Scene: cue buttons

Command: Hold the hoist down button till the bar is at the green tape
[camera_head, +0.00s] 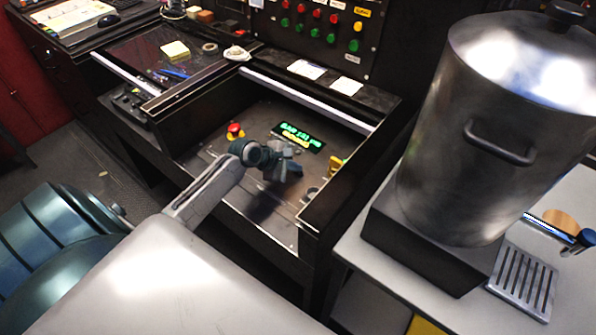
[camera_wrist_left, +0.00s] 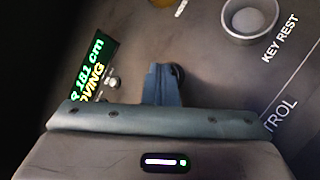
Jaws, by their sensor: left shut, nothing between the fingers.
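My left gripper (camera_head: 294,170) is shut and empty, reaching down over the sunken control panel (camera_head: 215,150). In the left wrist view its closed blue fingers (camera_wrist_left: 163,82) are at the panel, with a dark round part (camera_wrist_left: 178,72) beside the fingertips. Most of that part is hidden; I cannot tell whether it is the hoist down button or pressed. A lit display (camera_head: 297,136) beside the gripper also shows in the wrist view (camera_wrist_left: 90,72), reading 181 cm with a partly hidden "MOVING". The bar and green tape are not seen. My right gripper is not in view.
A red knob on yellow (camera_head: 235,131) sits on the panel, left of the gripper. A key rest cup (camera_wrist_left: 250,18) and a small metal knob (camera_wrist_left: 113,83) are near the fingers. Raised walls surround the panel. A large metal pot (camera_head: 490,130) stands right.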

